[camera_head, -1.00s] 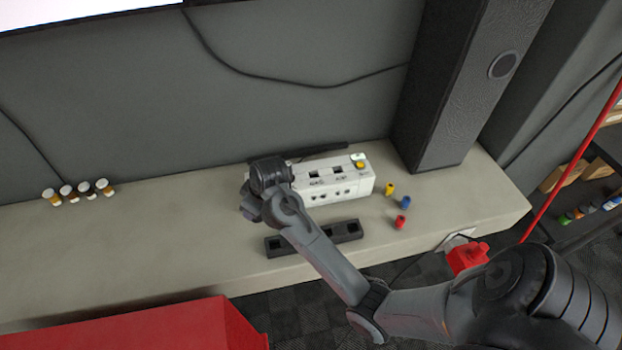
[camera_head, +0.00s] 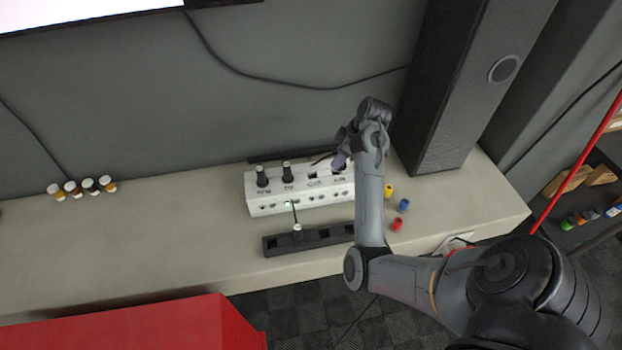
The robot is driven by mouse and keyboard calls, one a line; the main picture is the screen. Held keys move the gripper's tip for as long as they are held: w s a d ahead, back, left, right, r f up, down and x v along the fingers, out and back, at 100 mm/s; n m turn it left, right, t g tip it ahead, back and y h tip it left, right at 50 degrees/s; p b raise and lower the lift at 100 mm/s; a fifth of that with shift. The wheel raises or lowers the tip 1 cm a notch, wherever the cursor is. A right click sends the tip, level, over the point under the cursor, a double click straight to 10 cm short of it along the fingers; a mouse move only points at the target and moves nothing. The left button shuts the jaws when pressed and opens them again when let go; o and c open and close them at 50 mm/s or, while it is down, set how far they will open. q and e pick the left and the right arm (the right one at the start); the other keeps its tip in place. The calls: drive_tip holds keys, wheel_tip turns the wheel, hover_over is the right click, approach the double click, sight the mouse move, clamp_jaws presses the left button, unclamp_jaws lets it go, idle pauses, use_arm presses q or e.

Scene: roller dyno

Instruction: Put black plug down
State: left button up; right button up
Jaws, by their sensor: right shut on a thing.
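My right gripper (camera_head: 342,158) is above the right end of the white socket box (camera_head: 300,204), partly hidden by its own wrist and arm. It is shut on a dark thing, likely the black plug (camera_head: 337,168), which is small and mostly hidden under the fingers. I cannot tell whether the plug touches the box. Two black plugs stand upright on the box's left part, one at the far left (camera_head: 262,176) and one beside it (camera_head: 288,173). A black holder strip (camera_head: 275,243) lies in front of the box, with a pale-topped piece (camera_head: 297,231) in it. My left gripper is out of view.
Yellow (camera_head: 389,191), blue (camera_head: 404,206) and red (camera_head: 397,224) small pieces stand right of the box. Several small jars (camera_head: 72,188) stand far left. A black speaker-like column (camera_head: 455,85) rises behind on the right. The bench's left-middle is clear.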

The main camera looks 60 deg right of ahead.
drive_tip(key=shift+s+d+f, duration=0.15)
drive_tip(key=shift+s+d, duration=0.2)
drive_tip(key=shift+d, duration=0.05)
drive_tip(key=shift+d+f+b, duration=0.15)
drive_tip(key=shift+f+b, duration=0.1)
drive_tip(key=shift+b, duration=0.25)
use_arm(q)
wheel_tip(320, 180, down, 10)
drive_tip(key=b, duration=0.8)
drive_tip(key=shift+b, duration=0.4)
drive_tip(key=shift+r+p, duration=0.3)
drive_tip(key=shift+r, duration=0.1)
use_arm(e)
drive_tip(key=shift+w+a+f, duration=0.15)
drive_tip(key=shift+w+f, duration=2.4)
drive_tip(key=shift+w, duration=0.2)
drive_tip(key=shift+w+a+f, duration=0.1)
drive_tip(key=shift+w+f, duration=2.45)
drive_tip(key=shift+w, duration=0.2)
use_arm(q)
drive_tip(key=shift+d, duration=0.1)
use_arm(e)
drive_tip(key=shift+f, duration=0.25)
